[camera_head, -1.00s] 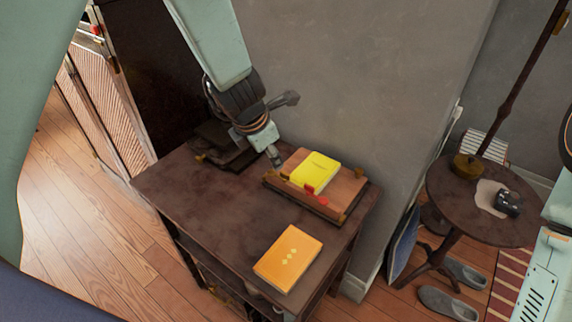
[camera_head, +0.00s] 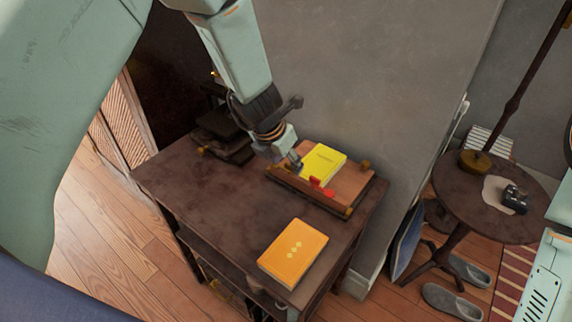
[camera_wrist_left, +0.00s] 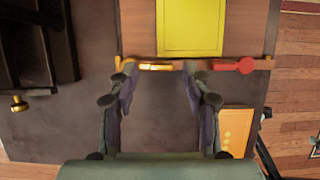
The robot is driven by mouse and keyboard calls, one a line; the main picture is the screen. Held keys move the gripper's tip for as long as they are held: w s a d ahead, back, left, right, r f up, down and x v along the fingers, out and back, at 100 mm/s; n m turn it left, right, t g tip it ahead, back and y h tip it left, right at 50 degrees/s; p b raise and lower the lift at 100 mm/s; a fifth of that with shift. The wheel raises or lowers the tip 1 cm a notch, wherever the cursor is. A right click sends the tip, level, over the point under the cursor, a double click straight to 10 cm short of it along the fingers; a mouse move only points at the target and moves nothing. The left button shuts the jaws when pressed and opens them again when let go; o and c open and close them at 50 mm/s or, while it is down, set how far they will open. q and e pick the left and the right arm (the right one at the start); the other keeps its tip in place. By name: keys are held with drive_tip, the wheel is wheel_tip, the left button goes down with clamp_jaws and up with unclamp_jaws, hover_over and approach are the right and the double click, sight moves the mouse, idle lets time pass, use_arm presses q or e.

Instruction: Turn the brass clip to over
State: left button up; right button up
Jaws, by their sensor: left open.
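The brass clip (camera_wrist_left: 156,67) lies along the front edge of a wooden book stand (camera_wrist_left: 137,30) in the left wrist view. In the head view my gripper hides it or it is too small to tell. A red clip (camera_wrist_left: 234,66) sits on the same edge to its right; it also shows in the head view (camera_head: 316,182). A yellow book (camera_head: 323,164) rests on the stand. My left gripper (camera_wrist_left: 163,76) is open and empty, its fingertips at the stand's front edge, either side of the brass clip in that view. Contact cannot be told. My right gripper is not in view.
The stand is on a dark table (camera_head: 205,205). An orange book (camera_head: 293,252) lies near the table's front, and a dark object (camera_head: 223,135) stands at its back left. A wall (camera_head: 370,70) rises behind. A round side table (camera_head: 460,205) is at right. The table's left front is clear.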

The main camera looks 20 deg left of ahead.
use_arm(q)
drive_tip(key=shift+w+d+f, duration=0.1)
drive_tip(key=shift+d+f, duration=0.15)
drive_tip(key=shift+d, duration=0.05)
drive_tip(key=shift+a, duration=0.2)
drive_tip(key=shift+c, duration=1.2)
drive_tip(key=shift+d, duration=0.1)
clamp_jaws()
